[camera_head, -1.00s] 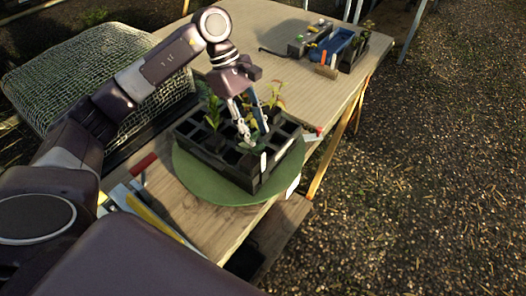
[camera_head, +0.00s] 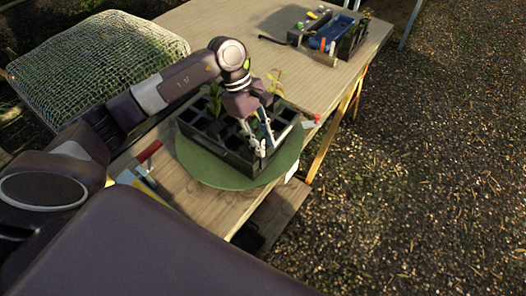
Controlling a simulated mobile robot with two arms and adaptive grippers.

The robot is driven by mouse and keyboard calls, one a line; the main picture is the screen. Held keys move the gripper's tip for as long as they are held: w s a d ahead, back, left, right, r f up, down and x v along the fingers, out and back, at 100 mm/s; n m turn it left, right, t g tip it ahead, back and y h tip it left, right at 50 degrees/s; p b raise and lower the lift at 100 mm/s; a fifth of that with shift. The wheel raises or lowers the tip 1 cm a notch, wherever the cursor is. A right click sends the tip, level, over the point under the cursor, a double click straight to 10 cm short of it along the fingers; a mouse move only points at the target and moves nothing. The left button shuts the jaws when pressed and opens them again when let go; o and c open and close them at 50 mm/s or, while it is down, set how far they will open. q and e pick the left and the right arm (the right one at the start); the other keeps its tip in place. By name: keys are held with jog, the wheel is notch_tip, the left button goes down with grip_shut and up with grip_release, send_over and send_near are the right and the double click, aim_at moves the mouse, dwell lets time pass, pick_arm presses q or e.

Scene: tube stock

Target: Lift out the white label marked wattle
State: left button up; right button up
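A black cell tray (camera_head: 222,153) with several plants stands on a round green turntable (camera_head: 205,172) on the wooden table. My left gripper (camera_head: 264,147) points down at the tray's front right corner. Its fingertips look a little apart. A small white patch, perhaps a label, shows between or behind the fingertips, but the fingers largely cover it. Another white label (camera_head: 291,171) shows at the turntable's right edge, and a white and red one (camera_head: 309,122) lies right of the tray. No writing is readable, so I cannot tell which is wattle. My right gripper is not in view.
A dark caddy with a blue tray (camera_head: 331,33) and small pots stands at the table's far end. A red-handled tool (camera_head: 149,151) lies left of the turntable. A mesh-covered bed (camera_head: 95,62) is at the left. Bare tabletop lies between turntable and caddy.

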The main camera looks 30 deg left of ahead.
pick_arm(q)
jog(key=c, duration=0.5)
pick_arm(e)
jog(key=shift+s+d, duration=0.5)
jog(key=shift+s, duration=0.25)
pick_arm(q)
jog(key=shift+r, duration=0.15)
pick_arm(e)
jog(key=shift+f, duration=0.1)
